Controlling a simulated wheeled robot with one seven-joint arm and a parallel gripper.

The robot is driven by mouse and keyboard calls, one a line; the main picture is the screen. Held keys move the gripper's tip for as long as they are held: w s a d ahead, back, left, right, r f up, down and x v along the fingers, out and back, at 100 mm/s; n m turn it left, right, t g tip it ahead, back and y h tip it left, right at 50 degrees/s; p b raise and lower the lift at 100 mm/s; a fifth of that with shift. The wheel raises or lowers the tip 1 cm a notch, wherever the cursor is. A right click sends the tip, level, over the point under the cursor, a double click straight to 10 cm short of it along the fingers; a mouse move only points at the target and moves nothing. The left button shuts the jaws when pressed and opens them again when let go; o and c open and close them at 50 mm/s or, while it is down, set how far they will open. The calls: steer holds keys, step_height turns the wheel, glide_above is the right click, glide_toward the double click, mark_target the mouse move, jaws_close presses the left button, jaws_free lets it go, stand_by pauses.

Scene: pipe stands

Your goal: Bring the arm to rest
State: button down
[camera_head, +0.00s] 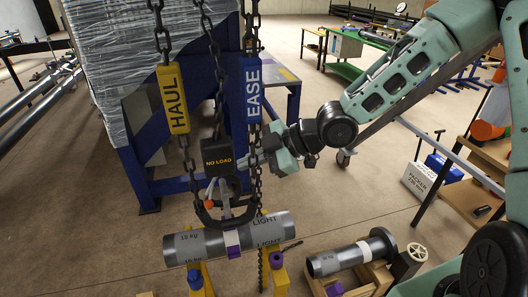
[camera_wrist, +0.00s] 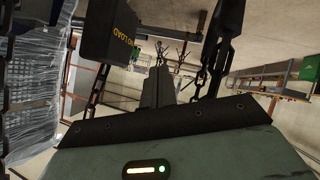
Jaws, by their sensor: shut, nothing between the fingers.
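My arm reaches in from the upper right in the head view. My gripper (camera_head: 252,160) is shut and empty, beside the hanging chains and close to the black block marked NO LOAD (camera_head: 218,161); I cannot tell whether it touches a chain. In the wrist view, the fingers of my gripper (camera_wrist: 158,75) lie together and point away from the palm. The NO LOAD block also shows in the wrist view (camera_wrist: 110,35), at the upper left. A yellow HAUL tag (camera_head: 173,99) and a blue EASE tag (camera_head: 252,91) hang on the chains.
A grey pipe (camera_head: 196,245) marked LIGHT lies below the hook on yellow stands. A second pipe (camera_head: 350,256) rests on wooden supports at the lower right. A blue frame (camera_head: 138,165) with wrapped goods stands behind the chains. Open floor (camera_head: 385,125) lies behind my arm.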

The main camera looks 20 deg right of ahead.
steer(key=s+d+f+m+h+p, duration=0.1)
steer(key=s+d+f+m+h, duration=0.1)
steer(key=d+m+h, duration=0.3)
steer(key=s+d+f+m+h, duration=0.2)
steer(key=d, duration=0.5)
steer(key=s+d+r+m+g+h, duration=0.2)
steer(key=s+d+r+m+h, duration=0.2)
steer(key=s+d+r+m, duration=0.6)
steer(key=s+a+f+n+b, duration=0.1)
steer(key=s+a, duration=0.2)
steer(key=a, duration=0.3)
steer(key=s+a+f+n+g, duration=0.1)
steer(key=s+a+n, duration=0.1)
steer(key=s+a, duration=0.2)
steer(key=s+a+f+n+g+b, duration=0.1)
steer(key=s+a, duration=0.3)
steer(key=a, duration=0.6)
steer(key=shift+n+y+b, duration=0.3)
steer(key=shift+n+b, duration=0.05)
steer(key=shift+n, duration=0.35)
steer(key=shift+f, duration=0.1)
